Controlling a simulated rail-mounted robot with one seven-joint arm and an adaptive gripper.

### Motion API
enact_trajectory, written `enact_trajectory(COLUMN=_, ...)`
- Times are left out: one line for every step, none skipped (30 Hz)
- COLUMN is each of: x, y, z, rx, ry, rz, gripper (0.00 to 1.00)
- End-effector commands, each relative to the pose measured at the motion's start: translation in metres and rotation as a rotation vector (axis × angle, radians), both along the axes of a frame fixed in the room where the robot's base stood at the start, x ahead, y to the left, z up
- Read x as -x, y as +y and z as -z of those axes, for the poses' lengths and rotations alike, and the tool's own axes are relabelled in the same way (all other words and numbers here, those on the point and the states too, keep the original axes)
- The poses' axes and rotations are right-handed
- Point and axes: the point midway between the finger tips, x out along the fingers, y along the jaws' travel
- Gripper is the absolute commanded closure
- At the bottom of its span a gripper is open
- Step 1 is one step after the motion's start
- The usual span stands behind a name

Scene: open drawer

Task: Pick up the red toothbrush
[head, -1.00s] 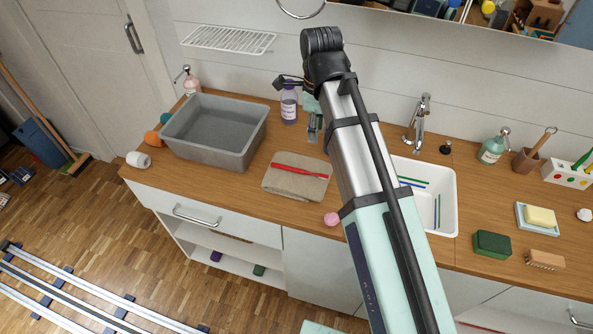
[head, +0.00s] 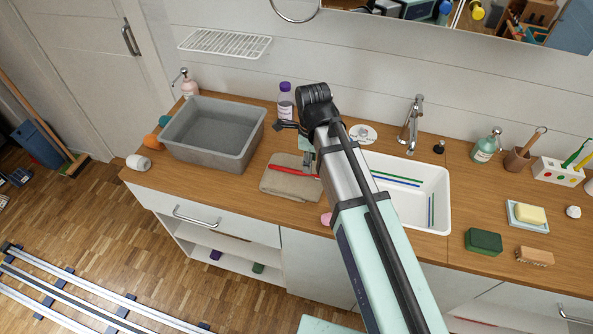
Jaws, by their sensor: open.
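The red toothbrush (head: 290,170) lies on a folded brown towel (head: 285,187) on the wooden counter, left of the sink. Its right part runs in behind my arm and gripper. My gripper (head: 309,160) is small in the head view and partly hidden by my own wrist. It is open and hangs over or near the toothbrush's right end. I cannot tell its height above the towel or whether it touches the toothbrush.
A grey basin (head: 212,135) stands left of the towel. A purple-capped bottle (head: 285,102) stands behind it. The white sink (head: 405,212), with blue and green toothbrushes in it, is to the right. A pink ball (head: 326,219) is at the counter's front edge.

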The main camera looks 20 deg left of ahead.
Motion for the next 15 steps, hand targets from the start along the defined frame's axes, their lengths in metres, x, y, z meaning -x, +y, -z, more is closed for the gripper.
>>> enact_trajectory(x=0.0, y=0.0, z=0.002, rx=0.001, ry=0.001, rz=0.0, gripper=0.58)
enact_trajectory(x=0.0, y=0.0, z=0.003, rx=0.001, ry=0.002, rz=0.0, gripper=0.58)
enact_trajectory(x=0.0, y=0.0, z=0.006, rx=0.001, ry=0.002, rz=0.0, gripper=0.58)
enact_trajectory(x=0.0, y=0.0, z=0.008, rx=0.002, ry=0.003, rz=0.0, gripper=0.58)
enact_trajectory(x=0.0, y=0.0, z=0.011, rx=0.001, ry=0.002, rz=0.0, gripper=0.58)
enact_trajectory(x=0.0, y=0.0, z=0.015, rx=0.002, ry=0.003, rz=0.0, gripper=0.58)
enact_trajectory(x=0.0, y=0.0, z=0.018, rx=0.002, ry=0.003, rz=0.0, gripper=0.58)
enact_trajectory(x=0.0, y=0.0, z=0.021, rx=0.002, ry=0.003, rz=0.0, gripper=0.58)
enact_trajectory(x=-0.001, y=0.0, z=0.026, rx=0.002, ry=0.003, rz=0.0, gripper=0.58)
enact_trajectory(x=-0.001, y=0.0, z=0.029, rx=0.002, ry=0.003, rz=0.0, gripper=0.58)
enact_trajectory(x=-0.001, y=0.0, z=0.033, rx=0.002, ry=0.003, rz=0.0, gripper=0.58)
enact_trajectory(x=-0.001, y=0.0, z=0.037, rx=0.001, ry=0.002, rz=0.0, gripper=0.58)
enact_trajectory(x=-0.001, y=0.0, z=0.04, rx=0.001, ry=0.002, rz=0.0, gripper=0.58)
enact_trajectory(x=-0.001, y=0.0, z=0.042, rx=0.001, ry=0.002, rz=0.0, gripper=0.58)
enact_trajectory(x=-0.001, y=0.0, z=0.045, rx=0.001, ry=0.002, rz=0.0, gripper=0.58)
